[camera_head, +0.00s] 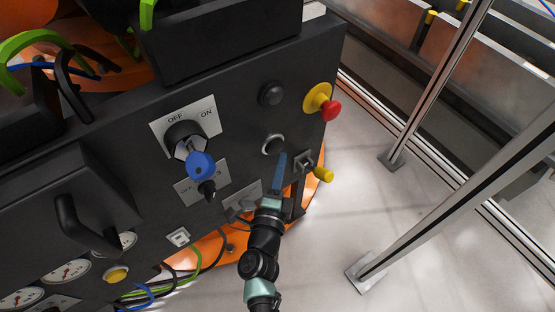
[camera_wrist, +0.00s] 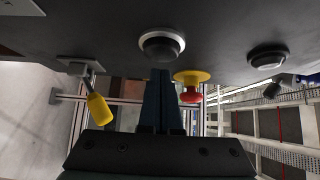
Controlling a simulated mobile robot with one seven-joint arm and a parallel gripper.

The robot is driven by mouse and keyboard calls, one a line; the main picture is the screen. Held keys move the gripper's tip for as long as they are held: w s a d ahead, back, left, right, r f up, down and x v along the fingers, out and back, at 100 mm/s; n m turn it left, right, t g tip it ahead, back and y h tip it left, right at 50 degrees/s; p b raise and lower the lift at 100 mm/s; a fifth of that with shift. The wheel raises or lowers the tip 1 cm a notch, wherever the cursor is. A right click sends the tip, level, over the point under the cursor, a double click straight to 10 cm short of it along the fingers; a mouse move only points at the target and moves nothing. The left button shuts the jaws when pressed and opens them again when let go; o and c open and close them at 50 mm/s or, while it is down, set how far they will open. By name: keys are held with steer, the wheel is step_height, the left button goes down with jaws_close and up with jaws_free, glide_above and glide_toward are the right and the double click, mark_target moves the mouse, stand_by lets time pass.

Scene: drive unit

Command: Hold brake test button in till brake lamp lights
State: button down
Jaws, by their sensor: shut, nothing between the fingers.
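A dark round button in a pale ring (camera_head: 273,145) sits on the black panel; I take it for the brake test button, as no label is readable. It also shows in the wrist view (camera_wrist: 162,46). My gripper (camera_head: 281,156) is shut and empty, its blue fingers pointing at this button. In the wrist view the fingertips (camera_wrist: 162,70) are right at the button's face; whether they touch or press it I cannot tell. A dark dome (camera_head: 271,94) above it, possibly the brake lamp, is unlit; it also shows in the wrist view (camera_wrist: 268,57).
A red mushroom knob on a yellow plate (camera_head: 330,109) is up and right of the button. A yellow-tipped lever (camera_head: 323,174) sticks out below right, close beside my gripper. A blue-handled OFF/ON switch (camera_head: 200,165) stands out at left. A metal frame post (camera_head: 450,205) stands at right.

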steer(key=shift+w+a, duration=0.45)
steer(key=shift+w, duration=0.1)
steer(key=shift+w, duration=0.1)
